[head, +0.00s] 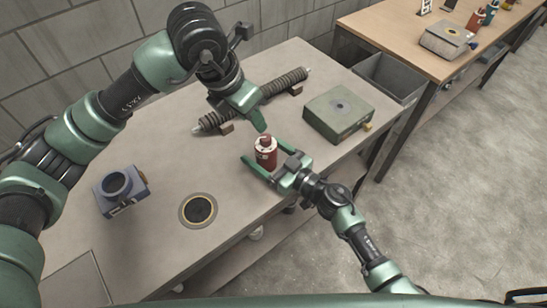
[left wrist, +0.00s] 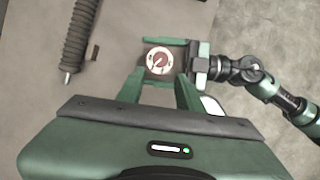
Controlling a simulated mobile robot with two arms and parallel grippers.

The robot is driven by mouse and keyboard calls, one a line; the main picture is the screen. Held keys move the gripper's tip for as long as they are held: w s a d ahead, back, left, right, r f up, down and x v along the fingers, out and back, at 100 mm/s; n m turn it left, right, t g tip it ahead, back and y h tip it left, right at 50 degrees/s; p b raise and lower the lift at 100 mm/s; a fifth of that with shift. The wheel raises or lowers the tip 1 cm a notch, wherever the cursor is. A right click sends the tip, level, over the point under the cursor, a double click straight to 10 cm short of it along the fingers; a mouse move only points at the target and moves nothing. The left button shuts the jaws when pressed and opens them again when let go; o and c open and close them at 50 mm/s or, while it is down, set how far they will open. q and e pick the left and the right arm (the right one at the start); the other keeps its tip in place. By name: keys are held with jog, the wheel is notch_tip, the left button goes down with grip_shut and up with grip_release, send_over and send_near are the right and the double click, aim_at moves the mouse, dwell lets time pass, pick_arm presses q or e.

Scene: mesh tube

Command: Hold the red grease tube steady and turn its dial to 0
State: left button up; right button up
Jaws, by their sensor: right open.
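The red grease tube (head: 266,158) stands upright near the front edge of the workbench, with a pale band around it. In the left wrist view its round dial (left wrist: 158,61) faces up, with a pale ring and a dark pointer; the numbers are too small to read. My right gripper (head: 262,160) is open, with one finger on each side of the tube; whether they touch it is unclear. My left gripper (head: 260,124) is above the tube, pointing down. Its two fingers are spread apart and empty in the left wrist view, above the dial.
A ribbed dark shaft (head: 270,92) lies on blocks behind the tube. A green box (head: 338,113) is to the right. A blue-grey block with a round opening (head: 120,190) and a dark ringed disc (head: 198,209) are to the left. A grey bin (head: 390,78) stands between the benches.

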jog(key=shift+w+a, duration=0.45)
jog(key=shift+a, duration=0.05)
